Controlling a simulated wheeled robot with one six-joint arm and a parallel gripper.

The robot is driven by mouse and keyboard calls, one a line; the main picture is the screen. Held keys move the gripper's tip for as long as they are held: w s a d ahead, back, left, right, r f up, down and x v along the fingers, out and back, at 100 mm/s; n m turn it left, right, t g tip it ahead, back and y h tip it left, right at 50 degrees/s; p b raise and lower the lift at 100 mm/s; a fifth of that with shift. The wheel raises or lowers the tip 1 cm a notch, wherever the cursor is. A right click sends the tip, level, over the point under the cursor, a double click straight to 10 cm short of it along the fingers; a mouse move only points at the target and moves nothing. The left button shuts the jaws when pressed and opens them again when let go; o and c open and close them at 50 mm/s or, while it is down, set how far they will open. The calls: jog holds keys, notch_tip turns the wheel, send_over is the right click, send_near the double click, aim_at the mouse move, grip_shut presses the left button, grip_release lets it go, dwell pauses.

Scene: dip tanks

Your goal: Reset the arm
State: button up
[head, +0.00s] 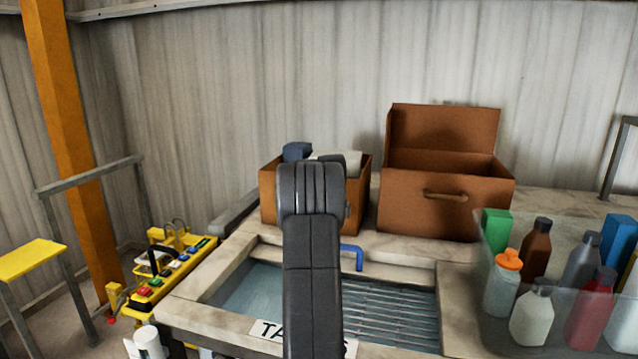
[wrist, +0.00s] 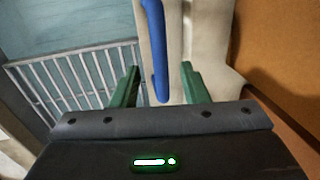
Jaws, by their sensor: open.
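My arm (head: 312,255) rises through the middle of the head view, over the tank, and hides part of it. My gripper (wrist: 158,80) shows in the wrist view with two green fingers apart and nothing between them touching. A blue pipe (wrist: 156,50) lies beyond the gap between the fingers, over the pale tank rim. In the head view my gripper is hidden behind my arm. The blue pipe (head: 353,255) also shows there, just right of my arm at the tank's back edge.
A water tank (head: 245,290) with a slatted rack (head: 395,305) is set in the counter. An open brown box (head: 440,215) and a smaller filled box (head: 268,200) stand behind. A clear bin (head: 490,330) of bottles is at right. A yellow button panel (head: 165,280) is at left.

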jog(key=f, duration=0.4)
jog(key=shift+w+d+p, duration=0.1)
jog(key=shift+w+p, duration=0.25)
jog(key=shift+w, duration=0.05)
jog(key=shift+s, duration=0.15)
